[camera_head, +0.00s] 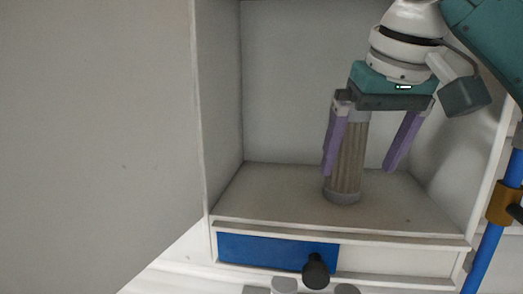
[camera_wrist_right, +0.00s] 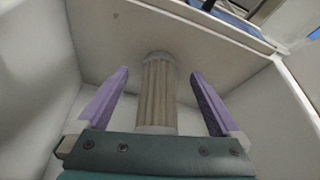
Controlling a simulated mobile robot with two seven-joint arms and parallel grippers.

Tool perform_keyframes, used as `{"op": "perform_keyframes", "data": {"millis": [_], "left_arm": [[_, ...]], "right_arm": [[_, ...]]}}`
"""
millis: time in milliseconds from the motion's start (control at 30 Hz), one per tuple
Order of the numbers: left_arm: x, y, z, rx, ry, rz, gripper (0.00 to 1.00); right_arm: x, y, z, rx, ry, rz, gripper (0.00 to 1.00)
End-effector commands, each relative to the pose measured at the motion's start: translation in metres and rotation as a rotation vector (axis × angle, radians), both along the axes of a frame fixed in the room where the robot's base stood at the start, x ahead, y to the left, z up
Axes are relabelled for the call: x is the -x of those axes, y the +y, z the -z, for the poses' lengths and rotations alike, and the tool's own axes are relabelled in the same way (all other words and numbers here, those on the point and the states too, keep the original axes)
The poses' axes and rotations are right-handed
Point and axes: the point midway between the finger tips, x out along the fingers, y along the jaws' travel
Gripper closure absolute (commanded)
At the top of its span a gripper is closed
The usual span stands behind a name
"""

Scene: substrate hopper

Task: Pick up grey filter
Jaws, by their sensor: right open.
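The grey filter (camera_head: 348,165) is a ribbed cylinder with smooth grey end caps, standing upright on the floor of the white cabinet. My right gripper (camera_head: 364,172) comes from above with its two purple fingers spread open. In the head view the filter stands between the fingers, nearer the left one. In the right wrist view the filter (camera_wrist_right: 158,92) shows between the two fingers (camera_wrist_right: 160,72), with a gap on each side. Its top is partly hidden behind the gripper body. My left gripper is not in view.
The white cabinet (camera_head: 285,195) has side walls close around my right gripper. A blue panel (camera_head: 270,250) with a black knob (camera_head: 316,270) is below its front edge. A large pale panel (camera_head: 95,120) fills the left. A blue post (camera_head: 485,255) with a brown clamp stands at right.

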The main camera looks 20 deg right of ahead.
Motion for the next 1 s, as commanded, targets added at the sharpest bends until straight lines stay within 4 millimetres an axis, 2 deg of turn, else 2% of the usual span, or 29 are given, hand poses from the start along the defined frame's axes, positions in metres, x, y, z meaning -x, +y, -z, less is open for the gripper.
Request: {"op": "perform_keyframes", "data": {"millis": [300,333,433,733,1000], "left_arm": [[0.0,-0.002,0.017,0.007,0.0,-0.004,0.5],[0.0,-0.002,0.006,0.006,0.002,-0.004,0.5],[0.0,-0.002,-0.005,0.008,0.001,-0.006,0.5],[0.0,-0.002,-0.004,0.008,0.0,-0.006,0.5],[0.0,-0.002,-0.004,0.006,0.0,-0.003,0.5]], "right_arm": [[-0.041,-0.011,0.004,-0.004,0.007,-0.002,0.0],[-0.04,-0.011,0.0,-0.001,0.011,-0.002,0.0],[-0.042,-0.012,0.006,0.0,0.011,-0.003,0.0],[-0.044,-0.013,0.013,0.0,0.006,-0.002,0.0],[-0.043,-0.013,0.012,0.0,0.006,-0.002,0.29]]}}
